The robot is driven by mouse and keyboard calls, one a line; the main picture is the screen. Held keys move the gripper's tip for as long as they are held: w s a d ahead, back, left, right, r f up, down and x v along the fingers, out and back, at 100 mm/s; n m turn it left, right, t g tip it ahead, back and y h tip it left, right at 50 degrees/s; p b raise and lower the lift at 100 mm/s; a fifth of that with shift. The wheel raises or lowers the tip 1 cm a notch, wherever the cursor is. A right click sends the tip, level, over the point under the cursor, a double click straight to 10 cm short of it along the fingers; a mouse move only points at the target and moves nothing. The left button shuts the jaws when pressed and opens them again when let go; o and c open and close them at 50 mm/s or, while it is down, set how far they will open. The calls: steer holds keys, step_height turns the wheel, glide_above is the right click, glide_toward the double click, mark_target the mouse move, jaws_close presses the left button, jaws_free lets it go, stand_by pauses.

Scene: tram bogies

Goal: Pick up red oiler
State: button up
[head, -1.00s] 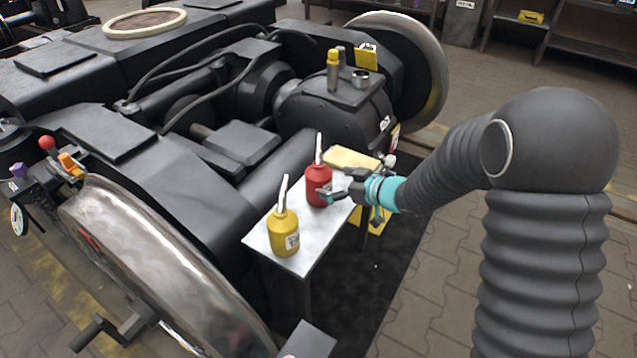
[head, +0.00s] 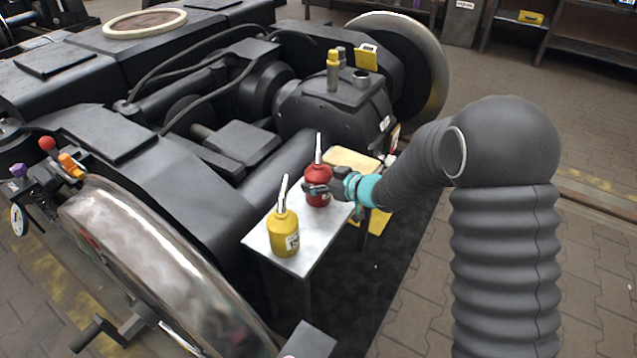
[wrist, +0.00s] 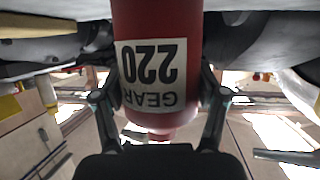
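The red oiler (head: 318,192) stands upright on the small metal table (head: 312,240), its pale spout pointing up. In the wrist view the red oiler (wrist: 155,28) fills the middle, with an upside-down "GEAR 220" label. My gripper (head: 316,188) is at the oiler's body, reaching in from the right. In the wrist view its fingers (wrist: 160,95) lie along both sides of the oiler, very close to it. I cannot tell whether both pads press on it. The far side of the oiler is hidden.
A yellow oiler (head: 284,236) stands on the table's near end. A tan block (head: 351,159) lies behind the red oiler. The dark bogie frame (head: 215,215) borders the table at left. Paved floor at right is open.

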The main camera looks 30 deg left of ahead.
mark_target(318, 166)
steer(key=c, duration=0.9)
step_height(318, 166, up, 5)
steer(key=shift+w+f+p, duration=0.1)
steer(key=shift+f+p, duration=0.05)
steer(key=shift+p, duration=0.15)
steer(key=w+a+r, duration=0.5)
steer(key=w+r, duration=0.1)
steer(key=w, duration=0.4)
steer(key=shift+w+r+p, duration=0.15)
steer(key=shift+w+p, duration=0.1)
steer(key=shift+p, duration=0.15)
